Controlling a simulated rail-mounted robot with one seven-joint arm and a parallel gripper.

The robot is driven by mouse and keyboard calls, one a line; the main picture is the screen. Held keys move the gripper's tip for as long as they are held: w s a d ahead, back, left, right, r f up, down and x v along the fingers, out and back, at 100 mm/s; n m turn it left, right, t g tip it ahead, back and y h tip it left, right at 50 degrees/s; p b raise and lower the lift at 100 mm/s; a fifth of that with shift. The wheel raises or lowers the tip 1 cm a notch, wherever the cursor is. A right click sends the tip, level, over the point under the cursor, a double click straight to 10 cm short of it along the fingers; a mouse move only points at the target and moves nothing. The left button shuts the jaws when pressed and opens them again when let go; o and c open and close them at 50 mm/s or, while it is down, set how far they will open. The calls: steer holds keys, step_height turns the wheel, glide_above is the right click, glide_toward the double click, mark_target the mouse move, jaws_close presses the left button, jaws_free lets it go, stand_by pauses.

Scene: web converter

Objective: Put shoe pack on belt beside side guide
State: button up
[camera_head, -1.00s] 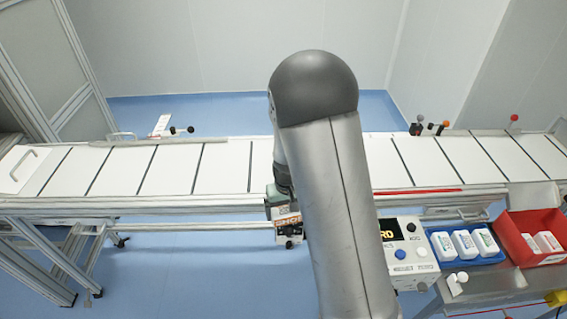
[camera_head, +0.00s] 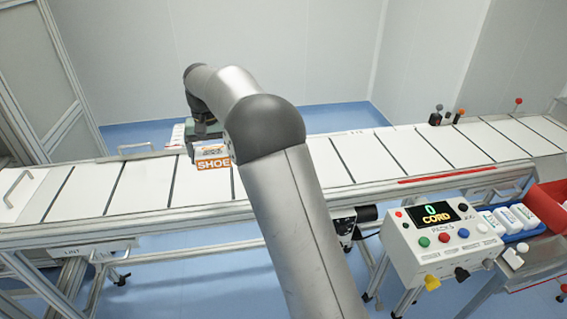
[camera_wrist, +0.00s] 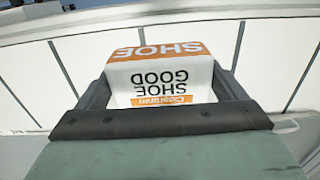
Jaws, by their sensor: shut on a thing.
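The shoe pack (camera_head: 213,163) is a white and orange box marked SHOE. It also shows in the wrist view (camera_wrist: 160,68), between the two fingers. My gripper (camera_wrist: 160,78) is shut on it by its two sides. In the head view my gripper (camera_head: 207,132) hangs over the far half of the white belt (camera_head: 133,187), left of the middle. The pack overlaps the belt in the picture; I cannot tell whether it touches it. Rails run along the belt's edges, but I cannot make out which part is the side guide. My arm hides part of the belt.
The belt is bare on both sides of my arm, with dark cross lines. A control box (camera_head: 440,240) reading CORD stands in front at right. A blue tray with white packs (camera_head: 508,218) and a red bin (camera_head: 548,205) lie beyond it. Knobs (camera_head: 447,117) stand at the far edge.

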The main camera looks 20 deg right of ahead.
steer(key=w+a+f+p, duration=0.3)
steer(key=w+a+f, duration=0.15)
steer(key=a, duration=0.45)
steer(key=p, duration=0.1)
glide_above(179, 194)
steer(key=d, duration=0.1)
step_height(179, 194, down, 4)
steer(key=shift+s+r, duration=0.1)
steer(key=shift+s, duration=0.05)
steer(key=shift+w+a+f+p, duration=0.25)
steer(key=shift+a+f+p, duration=0.2)
steer(key=shift+f, duration=1.9)
steer(key=shift+f, duration=0.2)
steer(key=o, duration=0.8)
steer(key=shift+c, duration=0.2)
step_height(179, 194, up, 13)
steer(key=shift+f+b, duration=0.2)
steer(key=shift+b, duration=0.25)
